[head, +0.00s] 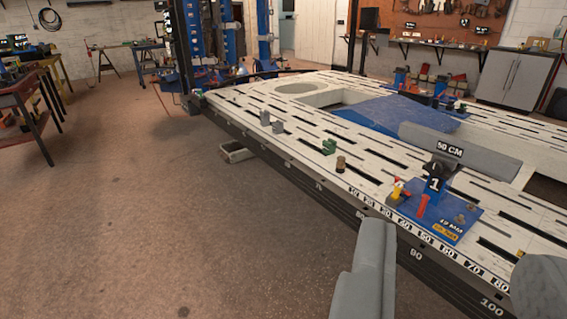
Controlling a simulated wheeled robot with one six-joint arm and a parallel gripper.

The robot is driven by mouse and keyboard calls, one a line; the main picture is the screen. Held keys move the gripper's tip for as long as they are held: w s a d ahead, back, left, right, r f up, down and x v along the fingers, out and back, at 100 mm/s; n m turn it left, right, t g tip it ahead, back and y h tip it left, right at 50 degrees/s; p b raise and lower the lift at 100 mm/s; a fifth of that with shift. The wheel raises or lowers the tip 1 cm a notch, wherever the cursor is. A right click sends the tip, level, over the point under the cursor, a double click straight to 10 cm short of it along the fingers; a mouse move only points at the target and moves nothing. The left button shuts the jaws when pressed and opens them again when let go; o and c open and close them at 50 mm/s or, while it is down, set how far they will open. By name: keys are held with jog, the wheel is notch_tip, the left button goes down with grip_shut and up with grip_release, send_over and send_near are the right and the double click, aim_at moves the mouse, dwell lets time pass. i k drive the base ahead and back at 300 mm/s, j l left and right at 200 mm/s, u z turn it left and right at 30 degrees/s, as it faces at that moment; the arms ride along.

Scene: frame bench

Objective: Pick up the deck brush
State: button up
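I cannot make out a deck brush anywhere in the head view. My gripper (452,272) shows at the bottom right as two grey fingers. They stand wide apart, with one left of the frame bench's front edge and the other at the right picture border. Nothing shows between them but the bench edge behind. The gripper is open and empty.
The white slotted frame bench (225,103) fills the right side. It carries a blue clamp stand (435,190) and small green blocks (328,147). A low tray (235,153) sits under its left edge. A red cart (22,95) stands far left. Brown floor (150,220) is clear.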

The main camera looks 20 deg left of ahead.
aim_at(340, 168)
jog(key=u, duration=0.25)
jog(key=i+l, duration=0.1)
jog(key=i, duration=0.55)
jog(key=i+l, duration=0.1)
jog(key=i, duration=0.5)
jog(key=i+u, duration=0.1)
jog(key=i, duration=0.55)
jog(key=i+l, duration=0.2)
jog(key=i, duration=0.4)
jog(key=i+l, duration=0.15)
jog(key=i, duration=0.5)
